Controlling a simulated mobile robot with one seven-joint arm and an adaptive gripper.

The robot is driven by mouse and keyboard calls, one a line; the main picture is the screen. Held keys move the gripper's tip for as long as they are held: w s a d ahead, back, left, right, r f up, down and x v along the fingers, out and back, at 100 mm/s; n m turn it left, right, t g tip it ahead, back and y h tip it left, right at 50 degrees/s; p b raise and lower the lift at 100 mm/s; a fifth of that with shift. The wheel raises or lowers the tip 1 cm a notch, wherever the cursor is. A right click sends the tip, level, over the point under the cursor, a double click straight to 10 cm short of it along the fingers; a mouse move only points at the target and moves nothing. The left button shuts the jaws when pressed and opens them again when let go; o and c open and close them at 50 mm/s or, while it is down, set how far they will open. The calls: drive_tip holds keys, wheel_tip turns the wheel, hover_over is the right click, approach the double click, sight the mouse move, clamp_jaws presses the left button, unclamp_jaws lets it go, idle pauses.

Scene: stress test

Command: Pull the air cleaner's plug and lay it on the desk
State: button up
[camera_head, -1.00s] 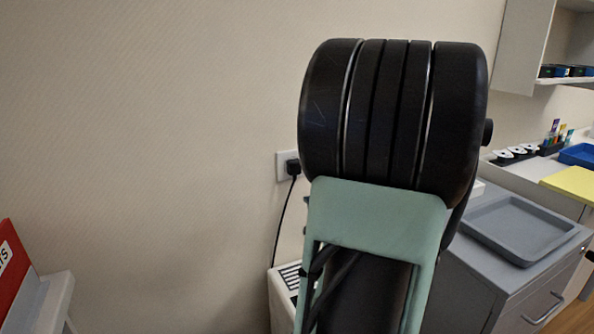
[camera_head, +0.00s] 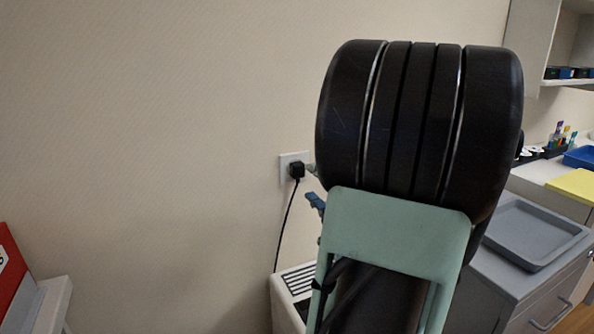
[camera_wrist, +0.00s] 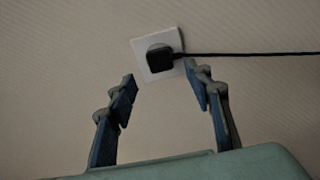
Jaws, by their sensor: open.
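The black plug (camera_head: 296,170) sits in a white wall socket (camera_head: 284,163); its black cord hangs down toward the white air cleaner (camera_head: 283,292), which has a slotted top and is partly behind my arm. In the wrist view the plug (camera_wrist: 158,58) is in its socket plate (camera_wrist: 143,47), with the cord running right. My gripper (camera_wrist: 160,72) is open and empty, its blue-padded fingers apart, with the plug just beyond the tips and between them. In the head view, part of a finger shows right of the plug; my arm hides the rest.
A grey cabinet (camera_head: 497,264) with a grey tray (camera_head: 537,262) stands at right. Behind it is a white counter with a yellow item (camera_head: 574,184) and a blue tray (camera_head: 580,157). A red object (camera_head: 12,275) stands at lower left by a white surface (camera_head: 50,309). The wall left of the socket is bare.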

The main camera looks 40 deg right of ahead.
sight(300, 172)
drive_tip(key=b+x, duration=0.1)
drive_tip(key=x, duration=0.5)
drive_tip(key=shift+a+f, duration=0.1)
drive_tip(key=shift+f, duration=0.05)
drive_tip(key=shift+w+d+b, duration=0.25)
drive_tip(key=shift+w+b, duration=0.05)
drive_tip(key=shift+w, duration=0.4)
drive_tip(key=shift+b, duration=0.75)
drive_tip(key=shift+c, duration=0.5)
clamp_jaws()
drive_tip(key=shift+s, duration=0.1)
drive_tip(key=shift+b+v, duration=0.3)
drive_tip(key=shift+v, duration=2.6)
